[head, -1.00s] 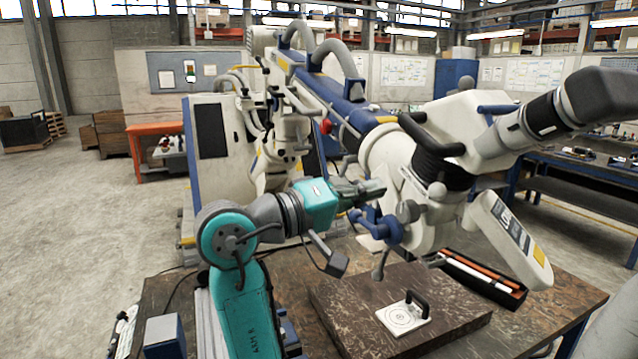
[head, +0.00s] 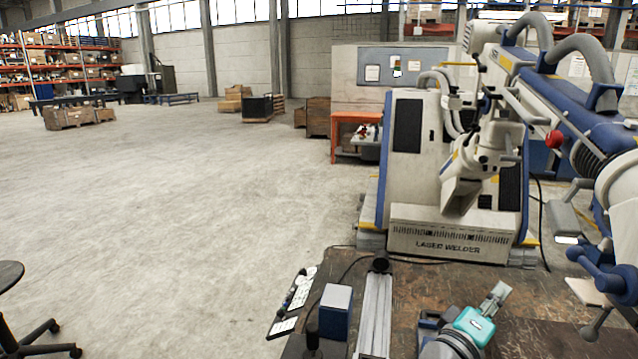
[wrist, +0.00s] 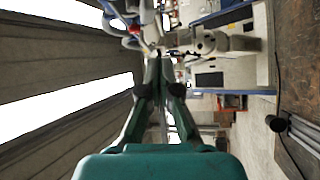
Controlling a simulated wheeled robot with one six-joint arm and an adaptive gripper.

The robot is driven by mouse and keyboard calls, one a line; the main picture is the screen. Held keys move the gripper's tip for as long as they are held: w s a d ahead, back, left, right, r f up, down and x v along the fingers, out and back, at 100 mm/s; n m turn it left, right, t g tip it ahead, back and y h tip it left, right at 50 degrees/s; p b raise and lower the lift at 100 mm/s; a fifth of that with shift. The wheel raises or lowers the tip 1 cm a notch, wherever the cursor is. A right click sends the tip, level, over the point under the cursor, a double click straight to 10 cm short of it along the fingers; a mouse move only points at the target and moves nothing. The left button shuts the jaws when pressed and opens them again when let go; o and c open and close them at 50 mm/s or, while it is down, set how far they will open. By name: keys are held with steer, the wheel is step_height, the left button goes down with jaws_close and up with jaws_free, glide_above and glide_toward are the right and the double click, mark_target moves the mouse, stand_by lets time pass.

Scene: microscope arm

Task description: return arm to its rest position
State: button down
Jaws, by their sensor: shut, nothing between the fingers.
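My gripper (head: 496,296) shows in the head view at the bottom right, low over the table, with its teal wrist part below it. In the wrist view my gripper (wrist: 160,68) has its fingers together with nothing between them. The microscope arm, a white and blue boom (head: 595,130) with grey hoses, enters the head view at the right and is cut off by the edge. Blue knobs (head: 605,265) hang from it, to the right of my gripper and apart from it. The rest of my arm is mostly below the picture.
The brown table (head: 450,283) fills the bottom right. A dark blue box (head: 336,311), a control panel (head: 293,303) and an aluminium rail (head: 375,318) are at its left end. The white laser welder (head: 450,235) stands behind. Open concrete floor lies left; a black stool (head: 25,325) stands there.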

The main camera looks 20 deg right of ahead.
steer(key=s+a+f+n+t+y, duration=0.2)
steer(key=a+f+y, duration=0.2)
steer(key=f, duration=0.4)
steer(key=s+a+f+n+t+y, duration=0.2)
steer(key=s+a+f+t+y, duration=0.1)
steer(key=a+f+y, duration=0.2)
steer(key=s+a+f+n+t+y, duration=0.1)
steer(key=s+a+f+t+y, duration=0.2)
steer(key=a+f, duration=0.4)
step_height(320, 180, down, 5)
steer(key=shift+s+a+f+n+y, duration=0.15)
steer(key=shift+n+y, duration=0.25)
steer(key=shift+y, duration=0.4)
steer(key=s+a+f+m+y, duration=0.1)
steer(key=s+a+f+y, duration=0.15)
steer(key=s, duration=0.35)
steer(key=s+a+f+m+y, duration=0.1)
steer(key=s+a+y, duration=0.1)
steer(key=s+a, duration=0.3)
steer(key=s+r+m, duration=0.1)
steer(key=s+m, duration=0.1)
steer(key=s, duration=0.4)
steer(key=s+a+r+m+y, duration=0.1)
steer(key=s+m, duration=0.2)
steer(key=s, duration=0.4)
steer(key=shift+a+r, duration=0.25)
steer(key=shift+r, duration=0.05)
